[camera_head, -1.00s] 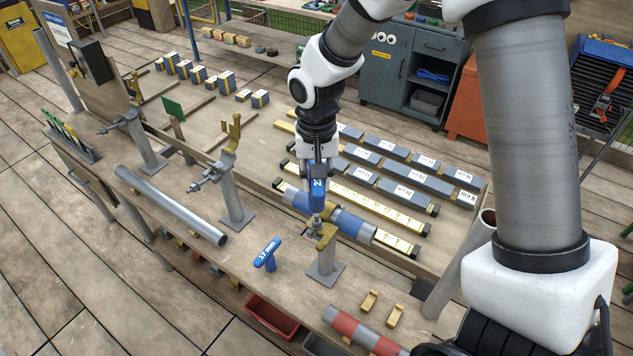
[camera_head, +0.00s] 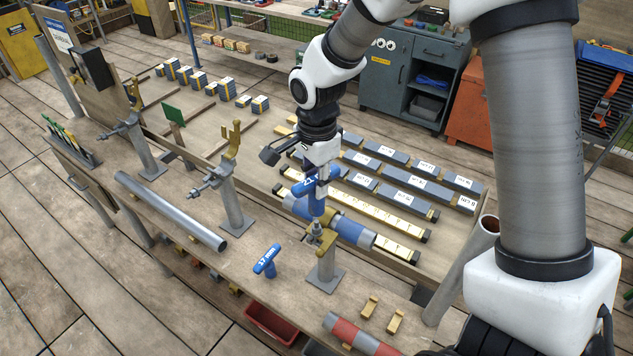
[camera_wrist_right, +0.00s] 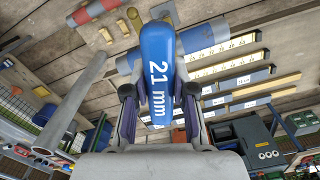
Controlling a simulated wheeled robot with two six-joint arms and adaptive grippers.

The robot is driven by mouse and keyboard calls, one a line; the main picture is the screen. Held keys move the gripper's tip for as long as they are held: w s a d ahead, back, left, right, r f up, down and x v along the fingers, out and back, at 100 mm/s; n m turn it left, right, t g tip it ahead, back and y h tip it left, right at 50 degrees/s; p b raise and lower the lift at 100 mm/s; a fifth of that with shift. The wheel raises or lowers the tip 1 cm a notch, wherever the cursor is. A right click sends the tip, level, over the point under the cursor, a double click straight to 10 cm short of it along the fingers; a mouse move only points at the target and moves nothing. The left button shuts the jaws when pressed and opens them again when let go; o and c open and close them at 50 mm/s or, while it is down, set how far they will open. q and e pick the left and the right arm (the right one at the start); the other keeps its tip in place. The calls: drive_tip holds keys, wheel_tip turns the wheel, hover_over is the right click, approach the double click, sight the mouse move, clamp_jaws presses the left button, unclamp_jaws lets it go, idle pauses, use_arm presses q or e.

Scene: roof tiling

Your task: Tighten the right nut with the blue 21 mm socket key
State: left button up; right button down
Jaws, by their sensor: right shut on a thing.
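My right gripper (camera_head: 318,178) is shut on the blue 21 mm socket key (camera_head: 312,200) by its handle. In the right wrist view the key (camera_wrist_right: 158,75) sits between both fingers, with "21 mm" readable. The key points down to the top of the right post's brass clamp (camera_head: 326,242). Its lower end is at the bolt there; the right nut is mostly hidden, and I cannot tell whether the socket is fully seated. A blue 17 mm key (camera_head: 267,260) stands on the bench to the left. My left gripper is not in view.
A grey pipe (camera_head: 170,210) lies left along the bench. A middle post (camera_head: 233,205) with an open brass hook stands left of the key. A red-grey pipe (camera_head: 360,335) lies in front.

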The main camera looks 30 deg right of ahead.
sight(316, 203)
drive_tip(key=shift+f, duration=0.65)
drive_tip(key=shift+f+b, duration=2.7)
drive_tip(key=shift+f, duration=0.15)
drive_tip(key=m, duration=0.2)
drive_tip(key=shift+m+b, duration=0.35)
drive_tip(key=shift+m, duration=0.05)
drive_tip(key=m, duration=0.2)
drive_tip(key=shift+r+m, duration=0.1)
drive_tip(key=shift+m, duration=0.2)
drive_tip(key=shift+w, duration=0.1)
